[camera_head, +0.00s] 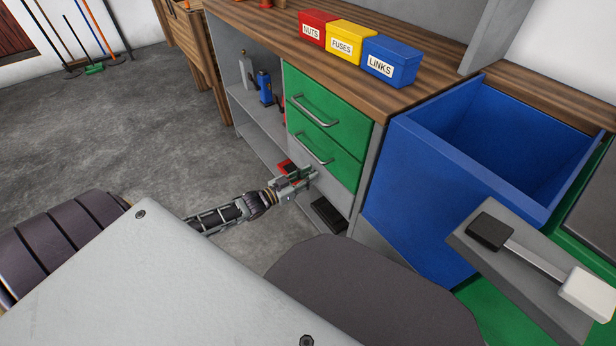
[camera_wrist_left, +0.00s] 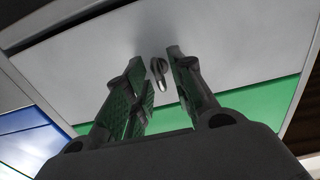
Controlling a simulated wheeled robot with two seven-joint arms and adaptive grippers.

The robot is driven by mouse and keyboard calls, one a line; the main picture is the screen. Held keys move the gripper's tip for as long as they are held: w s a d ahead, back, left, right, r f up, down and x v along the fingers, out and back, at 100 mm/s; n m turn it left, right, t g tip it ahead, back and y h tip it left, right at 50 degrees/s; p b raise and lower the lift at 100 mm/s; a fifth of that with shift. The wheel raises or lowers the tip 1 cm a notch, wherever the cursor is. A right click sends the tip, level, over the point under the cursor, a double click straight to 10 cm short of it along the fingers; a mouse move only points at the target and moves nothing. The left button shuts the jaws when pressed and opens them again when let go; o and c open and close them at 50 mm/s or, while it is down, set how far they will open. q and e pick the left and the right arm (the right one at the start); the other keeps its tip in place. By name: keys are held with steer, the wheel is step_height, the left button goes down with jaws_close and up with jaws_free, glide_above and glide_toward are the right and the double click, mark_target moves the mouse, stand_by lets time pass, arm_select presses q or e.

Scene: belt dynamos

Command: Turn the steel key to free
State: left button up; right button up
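The steel key (camera_wrist_left: 158,72) shows in the left wrist view as a small metal piece standing out from a pale grey panel (camera_wrist_left: 210,55). My left gripper (camera_wrist_left: 157,62) is open, with one dark finger on each side of the key. Gaps show between the key and both fingers. In the head view my left gripper (camera_head: 298,180) is low in front of the cabinet, below its green drawers (camera_head: 325,125); the key is hidden there. My right gripper is in neither view.
Red, yellow and blue boxes labelled NUTS (camera_head: 312,30), FUSES (camera_head: 342,45) and LINKS (camera_head: 380,68) stand on the wooden top. A blue open bin (camera_head: 420,190) stands right of the cabinet. A grey plate with a lever (camera_head: 535,262) is at lower right.

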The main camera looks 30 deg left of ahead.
arm_select(q)
jaws_close()
steer(key=shift+m, duration=0.3)
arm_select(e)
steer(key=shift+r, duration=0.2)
arm_select(q)
steer(key=shift+s+d+f+m+p, duration=0.15)
steer(key=shift+m+p, duration=1.55)
steer(key=shift+m, duration=2.65)
steer(key=shift+w+d+f+m+p, duration=0.1)
steer(key=shift+m+p, duration=1.6)
steer(key=shift+m, duration=2.65)
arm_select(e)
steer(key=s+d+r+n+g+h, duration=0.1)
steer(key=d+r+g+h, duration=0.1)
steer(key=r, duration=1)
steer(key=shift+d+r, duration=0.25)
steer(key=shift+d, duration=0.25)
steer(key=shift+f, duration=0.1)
